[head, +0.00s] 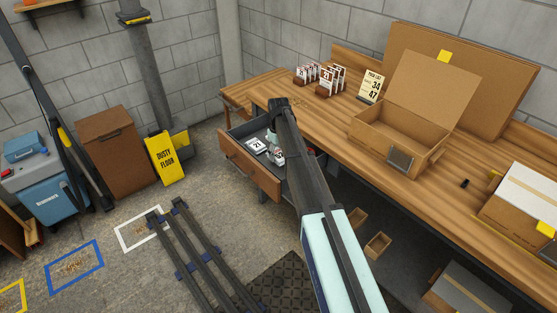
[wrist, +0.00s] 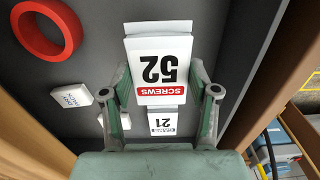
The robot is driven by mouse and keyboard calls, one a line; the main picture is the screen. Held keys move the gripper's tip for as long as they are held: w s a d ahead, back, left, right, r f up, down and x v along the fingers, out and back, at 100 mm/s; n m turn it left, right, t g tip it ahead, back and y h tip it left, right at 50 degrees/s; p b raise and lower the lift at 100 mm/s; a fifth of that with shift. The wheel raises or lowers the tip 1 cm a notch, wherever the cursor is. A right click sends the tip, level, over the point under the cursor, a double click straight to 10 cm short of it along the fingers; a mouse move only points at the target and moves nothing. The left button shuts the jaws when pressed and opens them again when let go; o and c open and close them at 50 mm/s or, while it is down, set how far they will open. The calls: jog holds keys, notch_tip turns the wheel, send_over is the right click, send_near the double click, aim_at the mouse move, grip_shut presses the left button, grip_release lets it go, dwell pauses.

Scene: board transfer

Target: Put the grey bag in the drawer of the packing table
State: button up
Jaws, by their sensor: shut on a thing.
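My gripper (head: 276,146) is over the open drawer (head: 246,173) of the packing table (head: 330,117). My arm hides part of the drawer in the head view.
On the table stand an open cardboard box (head: 383,140), card racks (head: 322,84) and a pick list sign (head: 371,86).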

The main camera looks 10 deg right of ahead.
aim_at(278, 167)
jog(key=shift+f+p, duration=0.45)
jog(key=shift+f, duration=1.7)
jog(key=shift+f, duration=0.25)
jog(key=o, duration=1.4)
jog(key=shift+c, duration=0.2)
jog(key=shift+r, duration=0.1)
notch_tip(278, 167, up, 12)
jog(key=b, duration=0.3)
jog(key=shift+r, duration=0.15)
